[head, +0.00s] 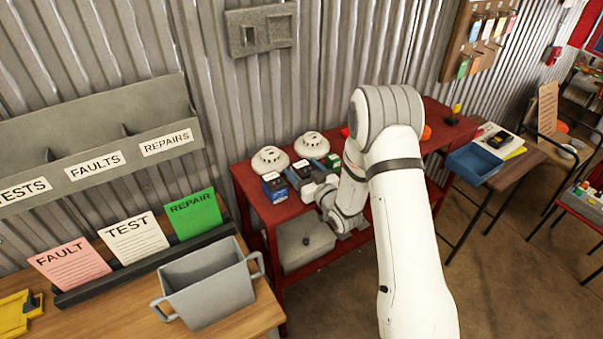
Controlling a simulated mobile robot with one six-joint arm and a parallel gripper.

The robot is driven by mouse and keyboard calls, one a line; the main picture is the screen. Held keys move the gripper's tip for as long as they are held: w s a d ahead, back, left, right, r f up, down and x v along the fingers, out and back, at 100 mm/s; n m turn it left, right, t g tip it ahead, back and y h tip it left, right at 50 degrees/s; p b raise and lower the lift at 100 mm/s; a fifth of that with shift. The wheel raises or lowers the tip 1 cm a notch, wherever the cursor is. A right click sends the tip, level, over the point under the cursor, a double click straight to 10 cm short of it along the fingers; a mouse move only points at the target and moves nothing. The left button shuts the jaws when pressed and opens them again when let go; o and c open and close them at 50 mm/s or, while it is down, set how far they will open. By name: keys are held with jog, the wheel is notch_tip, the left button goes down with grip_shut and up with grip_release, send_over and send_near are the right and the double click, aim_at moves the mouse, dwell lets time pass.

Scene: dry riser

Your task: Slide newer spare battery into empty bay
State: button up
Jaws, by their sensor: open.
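Small dark battery-like boxes stand on the red bench (255,205). One has a blue front (274,187). Another dark one (300,171) stands just to its right. I cannot tell which is the newer spare battery. I cannot make out an empty bay; my arm covers the middle of the bench.
Two white round detectors (270,159) (312,144) stand behind the boxes. A lidded grey bin (306,240) sits under the bench. A grey tub (207,288) and card rack (145,262) are on the wooden table at left. A blue tray (473,163) is on a table at right.

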jog(key=c, duration=1.5)
grip_shut()
jog(key=shift+r, duration=0.2)
